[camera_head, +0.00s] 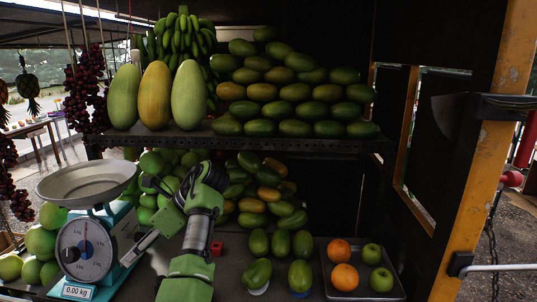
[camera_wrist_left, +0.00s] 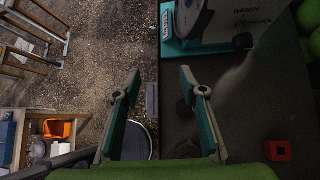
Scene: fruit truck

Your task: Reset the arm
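My left arm rises from the bottom centre of the head view. Its gripper (camera_head: 147,215) is beside the scale (camera_head: 90,245), to the right of it, with its fingers toward the left. In the left wrist view the two fingers of the left gripper (camera_wrist_left: 160,80) stand apart with nothing between them, so it is open and empty. The base of the scale (camera_wrist_left: 210,45) shows ahead of the fingers in that view. My right gripper is not in view.
A tray (camera_head: 328,286) with oranges and green apples lies at the right of the counter. A shelf (camera_head: 240,142) with melons and mangoes is above.

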